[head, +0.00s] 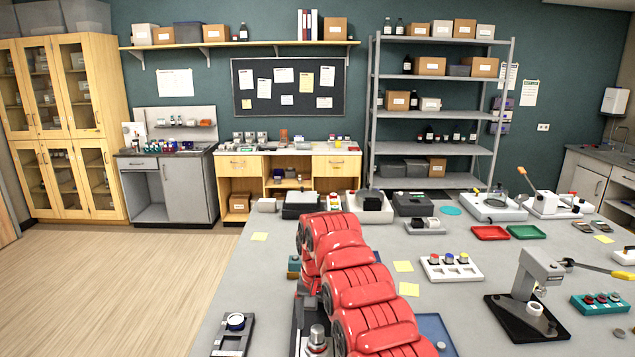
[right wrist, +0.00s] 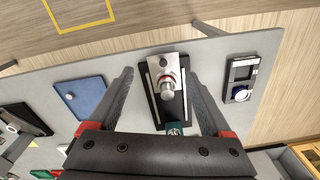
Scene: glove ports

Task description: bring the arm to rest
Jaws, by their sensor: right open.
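My right arm (head: 350,275) is red and reaches out over the grey table from the bottom of the head view. It hides most of its own gripper there. In the right wrist view my right gripper (right wrist: 162,78) is open, with its two dark fingers spread and nothing held between them. A fixture with a metal knob (right wrist: 167,90) on a black base shows between the fingers, apart from both. How far it lies below them I cannot tell. The same knob fixture (head: 317,340) is partly hidden by the arm in the head view. My left gripper is not in view.
A black fixture (head: 235,325) stands left of the arm, and a blue plate (head: 435,330) lies right of it. A white tray with coloured caps (head: 450,268) and a press on a black base (head: 527,318) stand further right.

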